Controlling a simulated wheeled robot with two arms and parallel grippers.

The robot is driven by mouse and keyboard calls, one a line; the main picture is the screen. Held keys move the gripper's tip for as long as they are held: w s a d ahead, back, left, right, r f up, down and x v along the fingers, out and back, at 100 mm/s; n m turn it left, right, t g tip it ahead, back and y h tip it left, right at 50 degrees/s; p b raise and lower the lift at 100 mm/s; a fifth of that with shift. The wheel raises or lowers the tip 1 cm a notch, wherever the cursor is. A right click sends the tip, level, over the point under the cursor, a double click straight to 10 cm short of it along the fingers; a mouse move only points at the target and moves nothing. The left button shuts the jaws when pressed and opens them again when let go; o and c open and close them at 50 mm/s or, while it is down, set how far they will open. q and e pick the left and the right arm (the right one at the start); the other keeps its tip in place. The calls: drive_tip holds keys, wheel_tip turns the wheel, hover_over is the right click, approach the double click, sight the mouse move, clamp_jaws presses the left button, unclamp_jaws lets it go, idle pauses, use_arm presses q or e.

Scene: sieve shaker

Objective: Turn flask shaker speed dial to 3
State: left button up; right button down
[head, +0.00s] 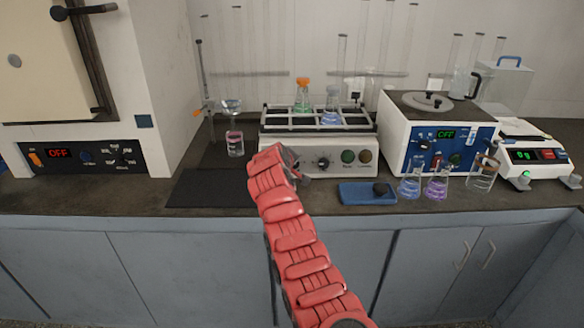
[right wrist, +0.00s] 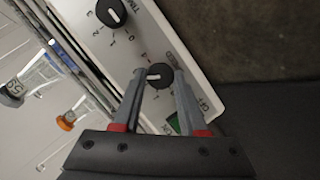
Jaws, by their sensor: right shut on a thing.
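The flask shaker (head: 318,146) stands at the middle of the bench, with a rack on top holding an orange-capped flask with green liquid (head: 303,98) and a flask with blue liquid (head: 331,108). My right gripper (right wrist: 157,74) is at the left end of its front panel, with its two fingers on either side of the black speed dial (right wrist: 160,76) and shut on it. The dial's white pointer mark points to the left in the right wrist view; I cannot read which number it meets. In the head view my right arm hides this dial. My left gripper is not in view.
The timer dial (right wrist: 110,13) is beside the speed dial. A green switch (right wrist: 173,123) is near the gripper. A dark mat (head: 205,188) lies left.

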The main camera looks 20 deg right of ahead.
drive_tip(key=shift+f+m+y+b, duration=0.15)
drive_tip(key=shift+m+y+b, duration=0.2)
drive_tip(key=shift+m, duration=0.45)
drive_tip(key=shift+c, duration=2.2)
unclamp_jaws()
drive_tip(key=shift+r, duration=0.25)
drive_tip(key=shift+s+a+r, duration=0.25)
drive_tip(key=shift+s+r, duration=0.15)
drive_tip(key=v, duration=1.6)
drive_tip(key=shift+d, duration=0.15)
